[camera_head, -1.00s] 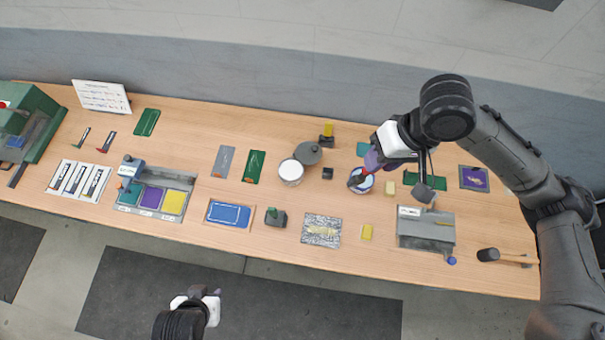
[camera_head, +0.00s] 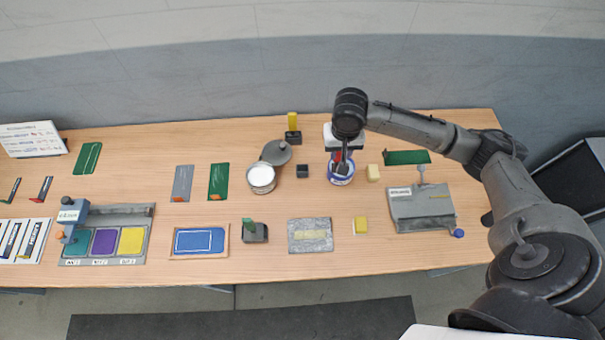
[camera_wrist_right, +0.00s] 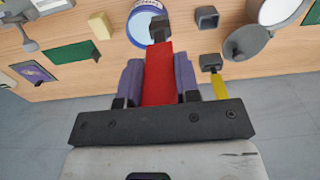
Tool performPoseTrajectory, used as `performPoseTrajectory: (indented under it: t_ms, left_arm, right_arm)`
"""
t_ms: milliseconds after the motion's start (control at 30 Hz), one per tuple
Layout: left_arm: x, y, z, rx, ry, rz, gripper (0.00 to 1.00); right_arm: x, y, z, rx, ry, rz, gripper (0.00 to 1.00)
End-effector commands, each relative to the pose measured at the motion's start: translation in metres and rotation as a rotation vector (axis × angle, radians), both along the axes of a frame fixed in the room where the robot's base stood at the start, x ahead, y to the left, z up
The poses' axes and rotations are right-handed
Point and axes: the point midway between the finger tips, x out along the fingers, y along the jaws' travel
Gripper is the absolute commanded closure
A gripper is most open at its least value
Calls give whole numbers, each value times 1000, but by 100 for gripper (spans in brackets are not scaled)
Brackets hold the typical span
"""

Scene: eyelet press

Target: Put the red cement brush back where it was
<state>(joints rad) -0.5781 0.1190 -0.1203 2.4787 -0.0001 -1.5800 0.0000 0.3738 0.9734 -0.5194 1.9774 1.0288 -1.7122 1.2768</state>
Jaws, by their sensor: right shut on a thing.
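My right gripper (camera_head: 342,154) is shut on the red cement brush (camera_head: 338,157). In the right wrist view the red handle (camera_wrist_right: 159,75) sits between the purple fingers (camera_wrist_right: 158,85), its dark end pointing away from me. That end overlaps the blue-rimmed pot (camera_head: 343,181), which also shows in the wrist view (camera_wrist_right: 139,24); I cannot tell whether it is inside or above it. An empty-looking dark square holder (camera_head: 302,171) stands left of the pot. A yellow-handled brush (camera_head: 293,120) stands in a similar dark block (camera_head: 293,138) behind it. My left gripper is out of view.
A white open pot (camera_head: 262,181) and a grey lid (camera_head: 276,152) are left of the holder. A cream block (camera_head: 373,173) is close right of the blue-rimmed pot. A grey press-like fixture (camera_head: 420,210) stands further right.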

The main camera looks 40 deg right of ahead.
Motion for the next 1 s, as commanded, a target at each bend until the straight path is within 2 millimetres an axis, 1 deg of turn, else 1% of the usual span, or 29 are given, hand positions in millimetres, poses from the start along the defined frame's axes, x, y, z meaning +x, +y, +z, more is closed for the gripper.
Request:
performPoseTrajectory:
  t_ms: [33,167,400,600,733,867,1000]
  left_arm:
    - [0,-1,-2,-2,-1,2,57]
    - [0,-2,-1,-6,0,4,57]
    - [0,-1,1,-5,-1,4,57]
    - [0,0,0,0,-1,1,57]
    - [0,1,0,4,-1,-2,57]
    - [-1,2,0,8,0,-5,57]
    - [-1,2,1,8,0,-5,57]
  right_arm:
    - [3,0,-7,0,3,-7,93]
    - [23,7,-20,-1,4,-12,93]
    - [69,26,-49,-2,4,-12,93]
    - [95,35,-66,-3,5,-12,93]
    - [103,39,-72,-3,4,-10,93]
    - [106,40,-76,-5,5,-10,93]
    - [105,40,-93,-4,7,-11,93]
